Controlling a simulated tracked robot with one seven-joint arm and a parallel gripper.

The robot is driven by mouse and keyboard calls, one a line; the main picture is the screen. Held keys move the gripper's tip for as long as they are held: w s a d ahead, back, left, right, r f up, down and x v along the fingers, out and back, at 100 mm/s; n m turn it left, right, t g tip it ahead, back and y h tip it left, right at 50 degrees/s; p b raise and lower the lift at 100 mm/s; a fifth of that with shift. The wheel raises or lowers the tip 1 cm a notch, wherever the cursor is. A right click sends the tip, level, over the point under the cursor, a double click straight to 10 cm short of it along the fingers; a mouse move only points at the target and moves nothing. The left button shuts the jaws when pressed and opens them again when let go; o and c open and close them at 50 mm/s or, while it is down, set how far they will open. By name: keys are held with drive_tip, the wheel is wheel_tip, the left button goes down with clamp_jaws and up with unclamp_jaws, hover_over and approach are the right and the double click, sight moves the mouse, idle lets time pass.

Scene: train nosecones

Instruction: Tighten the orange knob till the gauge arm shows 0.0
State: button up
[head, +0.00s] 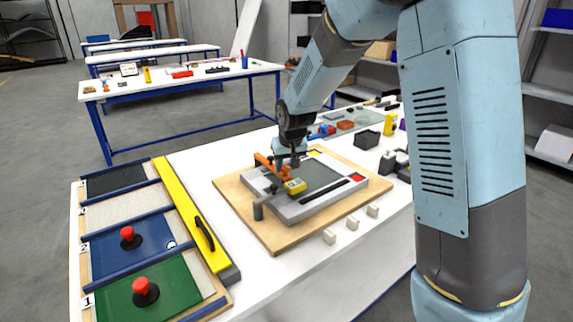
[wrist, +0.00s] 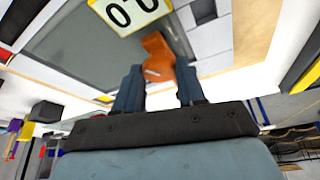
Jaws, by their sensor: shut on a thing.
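The orange knob (wrist: 158,55) is between the two dark fingers of my gripper (wrist: 159,78) in the wrist view, and the fingers are shut on its sides. In the head view my gripper (head: 287,164) comes down from above at the orange part (head: 264,161) on the grey frame (head: 318,207). A yellow-edged gauge label (wrist: 130,13) sits just beyond the knob in the wrist view, cut off by the top edge. Two zero-like digits show on it. In the head view it is the small yellow block (head: 295,186), too small to read.
The grey frame lies on a wooden board (head: 272,239) on the white table. Small pale blocks (head: 329,237) lie along the board's front edge. On the left are coloured panels with red knobs (head: 128,233) and a yellow bar (head: 187,206). A black box (head: 367,139) stands behind right.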

drive_tip(key=shift+n, duration=0.3)
drive_tip(key=o, duration=1)
drive_tip(key=shift+o, duration=0.2)
drive_tip(key=v, duration=1.3)
drive_tip(key=shift+s+d+r, duration=0.15)
drive_tip(key=shift+d+r, duration=0.1)
